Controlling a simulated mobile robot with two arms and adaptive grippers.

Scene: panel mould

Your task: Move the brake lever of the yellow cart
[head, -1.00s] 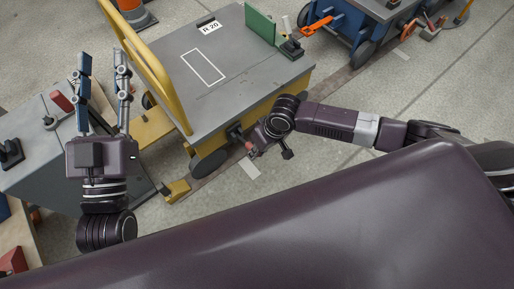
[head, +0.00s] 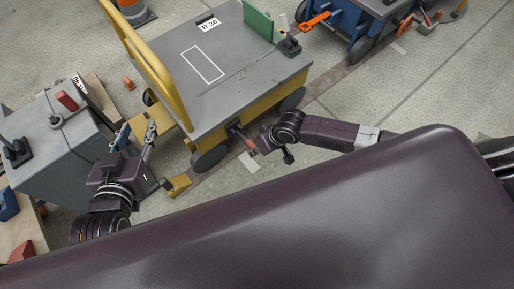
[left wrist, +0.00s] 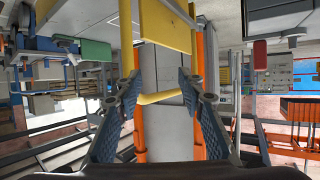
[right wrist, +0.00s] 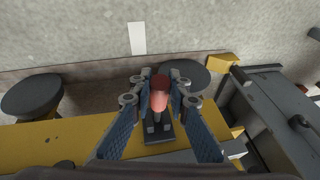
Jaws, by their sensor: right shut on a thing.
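The yellow cart (head: 225,75) has a grey top, a yellow push bar and an "R 20" label. Its brake lever, with a red grip (head: 246,142), sticks out low on its near side. In the right wrist view the red grip (right wrist: 159,92) lies between the fingers of my right gripper (right wrist: 160,88), which are shut on it. In the head view my right gripper (head: 258,147) is at the lever, its fingers partly hidden. My left gripper (head: 133,138) is open and empty, left of the cart; its parted fingers also show in the left wrist view (left wrist: 160,88).
A grey cabinet (head: 55,150) with a red-handled control and a black knob stands at the left. A blue cart (head: 350,22) with an orange part stands at the back right.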

